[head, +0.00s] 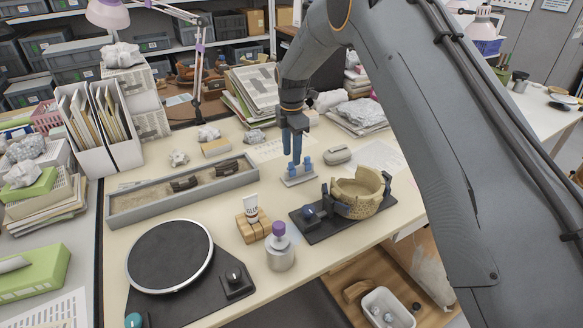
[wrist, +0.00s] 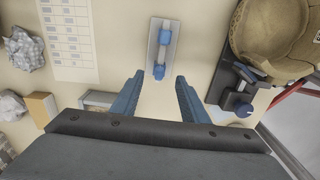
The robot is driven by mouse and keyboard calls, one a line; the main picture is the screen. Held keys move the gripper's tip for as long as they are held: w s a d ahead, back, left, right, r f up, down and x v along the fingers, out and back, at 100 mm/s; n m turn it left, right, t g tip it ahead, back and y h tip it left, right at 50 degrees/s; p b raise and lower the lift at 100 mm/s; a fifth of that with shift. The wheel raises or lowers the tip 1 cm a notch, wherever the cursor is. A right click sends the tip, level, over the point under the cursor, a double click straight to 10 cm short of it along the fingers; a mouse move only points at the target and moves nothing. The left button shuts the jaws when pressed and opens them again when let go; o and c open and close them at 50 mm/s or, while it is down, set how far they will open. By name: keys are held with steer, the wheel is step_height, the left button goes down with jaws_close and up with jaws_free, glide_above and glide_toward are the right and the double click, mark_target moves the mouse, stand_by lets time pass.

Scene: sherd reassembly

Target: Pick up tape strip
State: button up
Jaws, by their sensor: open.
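A small pale metal plate with two blue posts (head: 300,176) stands on the table in the head view; it also shows in the wrist view (wrist: 153,50). A narrow pale strip (wrist: 162,54) seems to span between the two blue posts; I take it for the tape strip, though it is too small to be sure. My gripper (head: 292,150) points down just above and behind this holder. In the wrist view my gripper (wrist: 159,78) is open with nothing between its blue fingers, and the holder lies ahead, in line with the gap.
A clamp stand with a partly built tan pot (head: 358,197) is close on the right. A sand tray with sherds (head: 150,200), a tube on a wooden block (head: 252,229), a purple-capped bottle (head: 280,255) and a turntable (head: 170,256) are left and front.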

mark_target(291, 162)
steer(key=shift+w+f+p, duration=0.1)
steer(key=shift+f+p, duration=1.05)
steer(key=shift+f, duration=1.75)
steer(key=c, duration=0.8)
